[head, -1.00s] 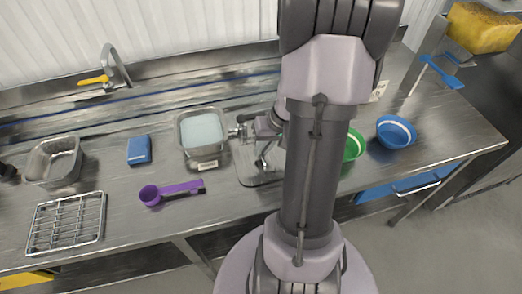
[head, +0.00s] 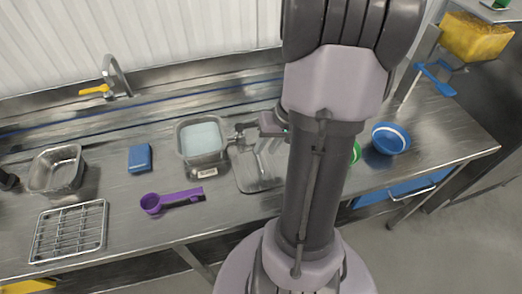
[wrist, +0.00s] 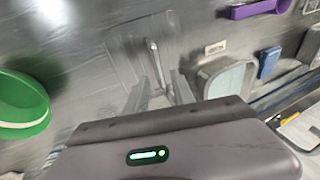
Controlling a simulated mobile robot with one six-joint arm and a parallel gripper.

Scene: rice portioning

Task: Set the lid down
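The lid (head: 258,181) is a clear, greyish flat plate with a slim handle. It lies on the steel counter just right of the metal pan (head: 200,160). In the wrist view the lid (wrist: 130,50) is ahead of my gripper (wrist: 160,88), with its handle upright in the picture. My gripper's two fingers are spread with a gap between them, and I see nothing gripped. In the head view my gripper (head: 258,143) is over the lid's far side, partly hidden by my arm. Whether a finger touches the lid I cannot tell.
The pan holds pale contents. A blue sponge (head: 139,158), purple scoop (head: 170,199), wire rack (head: 70,232) and empty pan (head: 56,170) are to the left. A green bowl (wrist: 22,105) and blue bowl (head: 390,138) are to the right. Counter in front is clear.

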